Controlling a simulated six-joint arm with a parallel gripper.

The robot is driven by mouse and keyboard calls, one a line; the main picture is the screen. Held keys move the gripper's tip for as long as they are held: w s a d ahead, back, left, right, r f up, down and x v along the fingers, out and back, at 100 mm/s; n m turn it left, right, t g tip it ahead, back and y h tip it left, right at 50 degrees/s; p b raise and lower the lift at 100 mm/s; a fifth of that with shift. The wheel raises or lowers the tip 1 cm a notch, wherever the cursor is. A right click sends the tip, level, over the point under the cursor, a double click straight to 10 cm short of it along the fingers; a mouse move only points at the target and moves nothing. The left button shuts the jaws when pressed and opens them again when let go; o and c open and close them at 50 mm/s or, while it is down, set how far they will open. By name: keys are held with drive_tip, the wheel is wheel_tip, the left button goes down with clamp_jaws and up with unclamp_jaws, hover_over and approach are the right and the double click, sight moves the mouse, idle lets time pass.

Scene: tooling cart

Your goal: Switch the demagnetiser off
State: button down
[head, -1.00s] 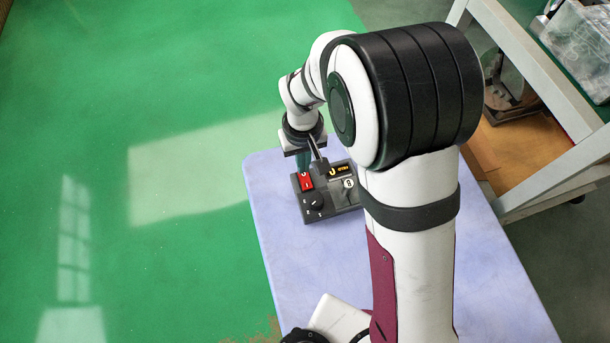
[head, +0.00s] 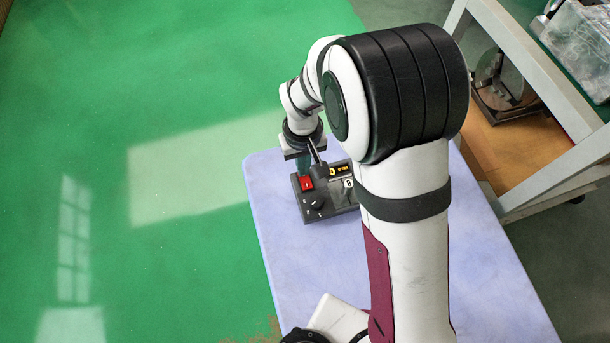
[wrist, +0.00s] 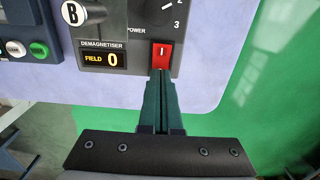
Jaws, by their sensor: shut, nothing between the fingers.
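The demagnetiser (head: 342,197) is a dark control box on the pale blue top. Its red rocker switch (head: 307,183) also shows in the wrist view (wrist: 163,53), with a white "I" mark towards its far end. The display (wrist: 103,58) beside it reads "FIELD 0". My gripper (head: 304,168) points down at the edge of the box near the switch. In the wrist view its fingers (wrist: 160,76) are shut together with nothing between them. Their tips lie at the near edge of the switch; I cannot tell whether they touch it.
A black knob (head: 317,202) and a lever marked B (wrist: 72,12) are on the box close to the switch. Another unit with white and green buttons (wrist: 39,49) stands beside it in the wrist view. A shelf frame (head: 545,170) stands at the right. Open green floor (head: 120,100) lies left.

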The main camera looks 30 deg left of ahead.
drive_tip(key=shift+f, duration=0.25)
drive_tip(key=shift+r, duration=3.5)
